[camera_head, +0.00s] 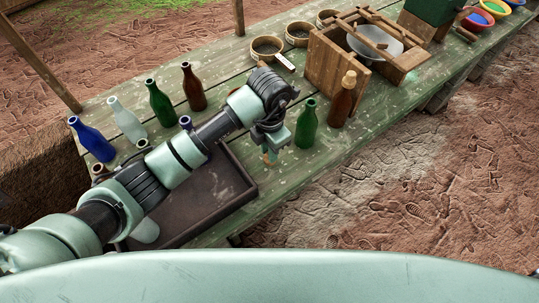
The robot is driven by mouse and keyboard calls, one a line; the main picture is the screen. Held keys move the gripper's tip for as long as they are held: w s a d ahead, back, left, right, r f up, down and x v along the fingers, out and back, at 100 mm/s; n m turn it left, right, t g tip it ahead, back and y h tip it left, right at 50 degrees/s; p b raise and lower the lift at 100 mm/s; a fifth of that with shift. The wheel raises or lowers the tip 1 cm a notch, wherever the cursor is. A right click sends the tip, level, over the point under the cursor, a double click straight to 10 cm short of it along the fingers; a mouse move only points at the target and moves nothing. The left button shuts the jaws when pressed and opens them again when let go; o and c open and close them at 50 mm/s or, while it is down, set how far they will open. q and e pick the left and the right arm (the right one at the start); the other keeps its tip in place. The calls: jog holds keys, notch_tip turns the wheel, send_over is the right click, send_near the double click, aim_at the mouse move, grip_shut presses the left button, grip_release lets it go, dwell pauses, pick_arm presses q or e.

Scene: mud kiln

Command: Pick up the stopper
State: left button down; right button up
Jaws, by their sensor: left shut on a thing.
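My left gripper (270,150) comes down over the green table (310,172), just left of a green bottle (306,125). It is shut on a small tan thing that looks like the stopper (266,158), mostly covered by the fingers. I cannot tell whether the stopper touches the table. A brown bottle (340,108) with a tan top stands right of the green bottle. My right gripper is not in view.
A dark tray (236,200) lies under my left arm. Blue (92,142), clear (127,122), green (161,105) and brown (193,90) bottles stand behind it. A wooden box frame (325,66) with a metal bowl (374,42) stands farther right, near round sieves (267,46).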

pick_arm(q)
notch_tip(320, 180, up, 17)
jog(key=b, duration=0.1)
jog(key=shift+f, duration=0.2)
